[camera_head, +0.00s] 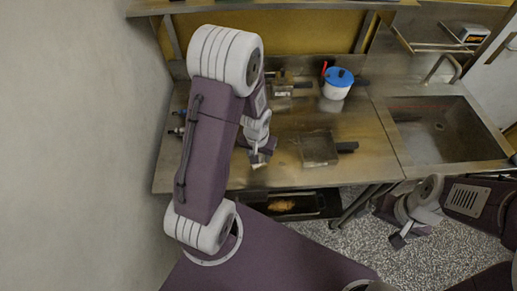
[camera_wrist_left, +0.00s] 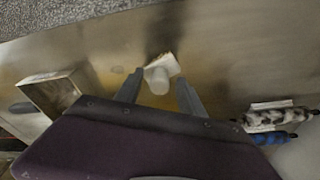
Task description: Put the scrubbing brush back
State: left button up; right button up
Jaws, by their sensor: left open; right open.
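My left gripper (camera_head: 260,160) is low over the front left of the steel bench. In the left wrist view its two open fingers (camera_wrist_left: 159,77) stand apart, with a small pale object (camera_wrist_left: 157,82) showing between them. This object has a rounded white end and a flat pale part; whether it is the scrubbing brush I cannot tell. No finger visibly closes on it. In the head view my left arm hides most of that spot. My right gripper (camera_head: 398,241) is open and empty, over the speckled floor in front of the sink.
A grey open box (camera_head: 318,149) with a dark handle lies right of my left gripper. The sink (camera_head: 440,128) is at right. Dark and blue-handled items (camera_wrist_left: 270,127) lie at the bench's left side.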

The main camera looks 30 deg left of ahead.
aim_at(257, 166)
pick_arm(q)
notch_tip(257, 166, up, 11)
jog(key=s, duration=0.2)
jog(key=s+d+f+m, duration=0.1)
jog(key=s+d, duration=0.4)
jog(key=s, duration=0.1)
jog(key=shift+f+m+g+h, duration=0.3)
jog(key=shift+m, duration=0.1)
